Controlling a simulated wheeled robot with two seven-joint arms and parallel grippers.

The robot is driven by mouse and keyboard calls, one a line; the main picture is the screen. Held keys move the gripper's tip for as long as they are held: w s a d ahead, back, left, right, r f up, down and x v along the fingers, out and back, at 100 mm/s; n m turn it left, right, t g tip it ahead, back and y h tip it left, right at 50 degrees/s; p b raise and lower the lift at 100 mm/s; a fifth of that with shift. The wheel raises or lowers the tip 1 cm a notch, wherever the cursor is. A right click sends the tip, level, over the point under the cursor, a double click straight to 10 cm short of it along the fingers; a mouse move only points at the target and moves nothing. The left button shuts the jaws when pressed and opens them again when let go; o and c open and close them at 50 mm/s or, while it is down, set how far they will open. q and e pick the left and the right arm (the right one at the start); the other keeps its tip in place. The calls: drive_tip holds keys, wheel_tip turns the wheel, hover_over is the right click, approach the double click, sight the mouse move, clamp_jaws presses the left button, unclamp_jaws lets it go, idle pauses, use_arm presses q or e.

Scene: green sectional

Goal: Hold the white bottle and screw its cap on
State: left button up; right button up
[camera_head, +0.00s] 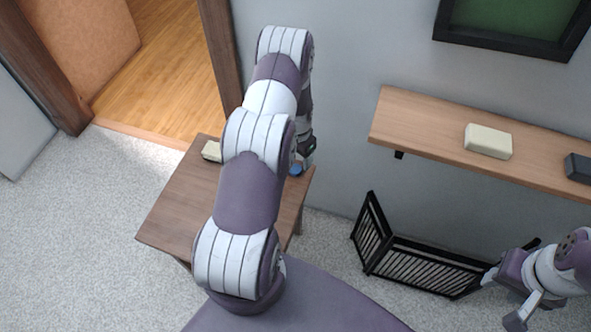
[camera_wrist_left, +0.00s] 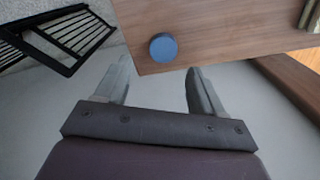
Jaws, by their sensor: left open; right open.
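A round blue cap (camera_wrist_left: 163,47) shows at the edge of the wooden table in the left wrist view, just beyond and between my left fingertips. A bit of blue (camera_head: 296,170) also shows beside my left wrist in the head view. My left gripper (camera_wrist_left: 158,70) is open, with nothing between its fingers. Its arm hides much of the table in the head view. I see no white bottle in either view; I cannot tell whether one is under the cap. My right gripper (camera_head: 504,297) is open and empty at the lower right, away from the table.
The small wooden table (camera_head: 175,215) also holds a cream block (camera_head: 211,151) at its far left corner. A wall shelf (camera_head: 430,128) carries another cream block (camera_head: 488,141) and a dark box (camera_head: 578,168). A black slatted rack (camera_head: 420,266) stands on the carpet below the shelf.

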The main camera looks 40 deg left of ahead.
sight(297, 167)
use_arm(q)
drive_tip(key=f, duration=0.5)
drive_tip(key=shift+a+f+b, duration=0.15)
drive_tip(key=shift+a+b, duration=0.05)
drive_tip(key=shift+b, duration=0.2)
drive_tip(key=c, duration=1.1)
